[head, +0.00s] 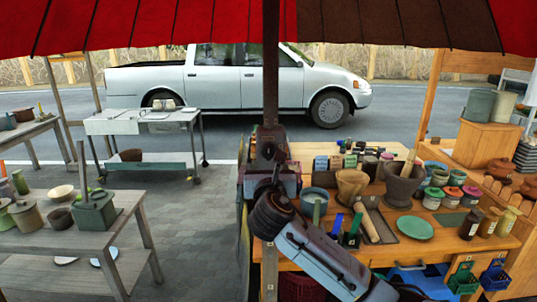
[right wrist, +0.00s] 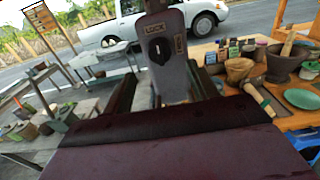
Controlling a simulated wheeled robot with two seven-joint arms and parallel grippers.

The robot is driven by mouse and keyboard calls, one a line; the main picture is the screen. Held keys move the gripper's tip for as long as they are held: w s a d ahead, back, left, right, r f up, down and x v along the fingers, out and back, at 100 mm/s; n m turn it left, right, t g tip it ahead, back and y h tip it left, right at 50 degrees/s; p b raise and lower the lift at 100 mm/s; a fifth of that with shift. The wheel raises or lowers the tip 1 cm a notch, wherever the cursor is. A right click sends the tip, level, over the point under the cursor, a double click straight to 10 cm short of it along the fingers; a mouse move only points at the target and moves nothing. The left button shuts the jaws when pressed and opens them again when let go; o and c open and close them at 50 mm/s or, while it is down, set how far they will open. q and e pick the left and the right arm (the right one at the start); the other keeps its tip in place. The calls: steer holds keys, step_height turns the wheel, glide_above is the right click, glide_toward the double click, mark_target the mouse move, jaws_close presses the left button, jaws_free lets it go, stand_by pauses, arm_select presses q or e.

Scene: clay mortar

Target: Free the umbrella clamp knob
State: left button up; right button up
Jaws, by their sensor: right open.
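The umbrella clamp (head: 268,143) sits on the dark umbrella pole (head: 271,75) at the middle of the head view. In the right wrist view, its grey plate (right wrist: 172,82) carries a round black knob (right wrist: 158,50) with a small pale mark. "LOCK" is printed above the knob; a second label to its right is too small to read surely. My right gripper (right wrist: 165,95) is open, its two fingers apart on either side of the plate's lower part, below the knob. In the head view, the right gripper (head: 269,183) is in front of the clamp and hides the knob. My left gripper is not in view.
A wooden table (head: 440,248) at right holds mortars, a green plate (head: 415,227), jars and small boxes close to my right arm. A grey table (head: 120,213) with pots stands at left. A metal cart (head: 143,123) and a white pickup (head: 235,82) are behind.

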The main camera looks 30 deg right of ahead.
mark_target(268, 153)
steer(key=x, duration=0.7)
steer(key=shift+w, duration=0.15)
steer(key=c, duration=1)
